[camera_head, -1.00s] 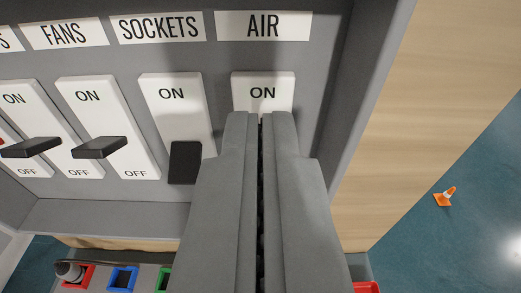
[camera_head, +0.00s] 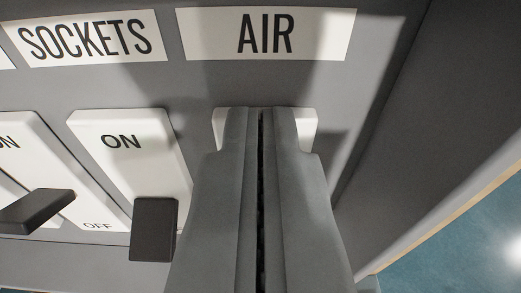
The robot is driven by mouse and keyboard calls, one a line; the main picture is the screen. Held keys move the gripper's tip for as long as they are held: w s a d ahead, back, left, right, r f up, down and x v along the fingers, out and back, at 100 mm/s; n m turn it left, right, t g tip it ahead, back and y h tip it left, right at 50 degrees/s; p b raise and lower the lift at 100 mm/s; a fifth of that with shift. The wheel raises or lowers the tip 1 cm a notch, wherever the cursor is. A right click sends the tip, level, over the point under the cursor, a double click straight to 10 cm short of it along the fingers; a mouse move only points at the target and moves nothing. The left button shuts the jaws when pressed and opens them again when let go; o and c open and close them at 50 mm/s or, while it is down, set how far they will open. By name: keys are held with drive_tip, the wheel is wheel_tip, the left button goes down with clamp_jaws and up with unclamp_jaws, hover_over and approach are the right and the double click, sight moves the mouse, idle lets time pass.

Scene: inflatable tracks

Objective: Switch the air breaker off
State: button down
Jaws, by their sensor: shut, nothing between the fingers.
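The air breaker (camera_head: 308,124) is a white switch plate under the "AIR" label (camera_head: 265,34), on the grey panel. Only its top corners show; my gripper covers the rest. Its lever and its ON and OFF marks are hidden, so its position cannot be told. My gripper (camera_head: 262,112) is shut and empty, with its fingertips in front of the upper part of the plate. I cannot tell whether the fingers touch the plate or the lever.
Left of it is the sockets breaker (camera_head: 130,160) with its dark lever (camera_head: 153,229) at the lower end, over the OFF mark. Another breaker's dark lever (camera_head: 36,211) sticks out further left. The cabinet's side wall (camera_head: 440,140) stands close on the right.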

drive_tip(key=shift+s+f, duration=0.3)
drive_tip(key=shift+f, duration=0.4)
drive_tip(key=shift+s+f, duration=0.3)
drive_tip(key=shift+f, duration=0.4)
